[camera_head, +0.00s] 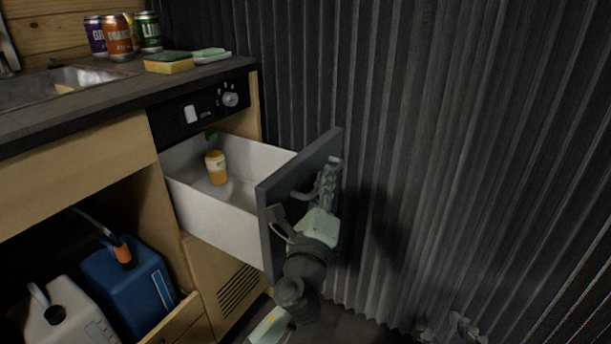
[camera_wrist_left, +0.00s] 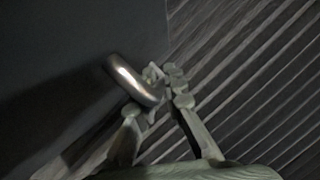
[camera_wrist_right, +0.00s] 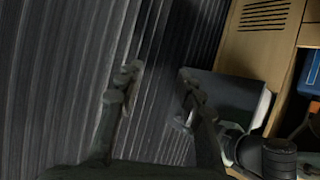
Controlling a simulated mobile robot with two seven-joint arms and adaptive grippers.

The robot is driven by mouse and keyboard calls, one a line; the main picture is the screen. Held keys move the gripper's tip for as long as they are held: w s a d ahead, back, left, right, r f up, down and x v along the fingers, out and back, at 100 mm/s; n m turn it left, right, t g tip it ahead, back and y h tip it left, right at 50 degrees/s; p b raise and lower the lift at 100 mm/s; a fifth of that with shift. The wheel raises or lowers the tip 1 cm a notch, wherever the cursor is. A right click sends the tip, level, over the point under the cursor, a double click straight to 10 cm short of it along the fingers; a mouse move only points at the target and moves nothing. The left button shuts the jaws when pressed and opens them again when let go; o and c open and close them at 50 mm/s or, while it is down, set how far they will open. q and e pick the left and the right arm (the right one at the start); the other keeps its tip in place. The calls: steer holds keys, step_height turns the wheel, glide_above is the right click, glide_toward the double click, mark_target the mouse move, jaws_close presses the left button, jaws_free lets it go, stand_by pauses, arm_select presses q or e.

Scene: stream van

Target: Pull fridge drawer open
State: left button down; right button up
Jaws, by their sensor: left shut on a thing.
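The fridge drawer (camera_head: 215,212) is pulled well out of the cabinet, with a white bin and a dark grey front panel (camera_head: 268,225). An orange and white can (camera_head: 216,167) stands inside it. My left gripper (camera_head: 328,185) is at the outer side of the front panel. In the left wrist view my left gripper (camera_wrist_left: 160,84) is shut on the metal handle (camera_wrist_left: 135,80), which the fingers partly hide. My right gripper (camera_head: 446,325) shows only its fingertips at the bottom edge. In the right wrist view my right gripper (camera_wrist_right: 158,75) is open and empty.
A corrugated dark wall (camera_head: 440,150) stands close beside the drawer front. Several cans (camera_head: 118,38) and a sponge (camera_head: 168,63) are on the counter (camera_head: 110,105). A blue jug (camera_head: 125,285) and a white jug (camera_head: 62,320) stand in the lower left compartment.

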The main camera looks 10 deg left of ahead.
arm_select(q)
steer(key=shift+s+d+f, duration=0.1)
steer(key=shift+s+d, duration=0.15)
steer(key=shift+d, duration=0.45)
steer(key=shift+s+d, duration=0.25)
steer(key=shift+d, duration=0.4)
steer(key=c, duration=1.9)
jaws_free()
steer(key=v, duration=1.2)
